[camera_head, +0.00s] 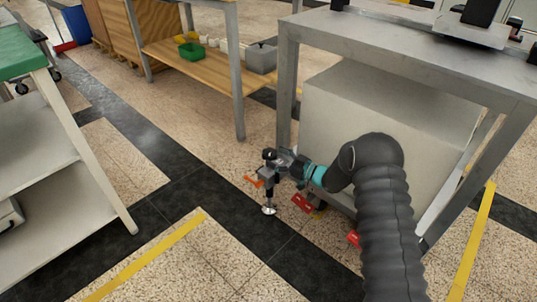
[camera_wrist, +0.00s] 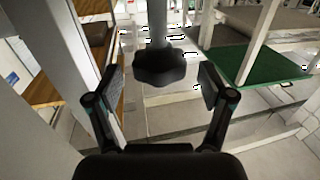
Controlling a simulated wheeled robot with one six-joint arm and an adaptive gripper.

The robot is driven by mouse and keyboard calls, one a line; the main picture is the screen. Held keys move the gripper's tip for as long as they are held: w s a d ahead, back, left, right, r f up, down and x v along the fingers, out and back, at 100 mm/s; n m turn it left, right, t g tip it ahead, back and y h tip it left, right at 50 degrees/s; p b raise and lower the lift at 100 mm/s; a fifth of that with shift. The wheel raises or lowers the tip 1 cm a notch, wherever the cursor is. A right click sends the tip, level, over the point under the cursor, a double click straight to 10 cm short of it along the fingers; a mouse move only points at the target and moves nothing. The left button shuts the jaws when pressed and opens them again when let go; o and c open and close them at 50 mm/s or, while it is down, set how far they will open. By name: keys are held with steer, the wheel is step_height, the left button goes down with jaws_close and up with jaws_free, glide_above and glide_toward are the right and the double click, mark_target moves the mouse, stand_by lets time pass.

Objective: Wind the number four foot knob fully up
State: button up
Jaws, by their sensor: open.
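A black lobed knob (camera_wrist: 160,68) on a pale metal rod (camera_wrist: 158,22) shows in the wrist view. It lies between the two spread fingers of my gripper (camera_wrist: 161,84), with a gap on each side. In the head view the dark knob (camera_head: 269,154) tops a levelling foot whose round metal pad (camera_head: 268,210) is at floor level. My gripper (camera_head: 284,160) reaches it from the right, at the near left corner of the grey bench (camera_head: 288,85). The gripper hides part of the foot's mount, and no number shows.
An orange-red lever (camera_head: 254,182) sticks out left beside the foot. Red pedals (camera_head: 302,203) sit low under the bench. A shelved cart (camera_head: 85,165) with a green top (camera_head: 25,62) stands left. The speckled floor between is clear.

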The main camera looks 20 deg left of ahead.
mark_target(268, 154)
steer(key=shift+x, duration=1.95)
steer(key=c, duration=1.2)
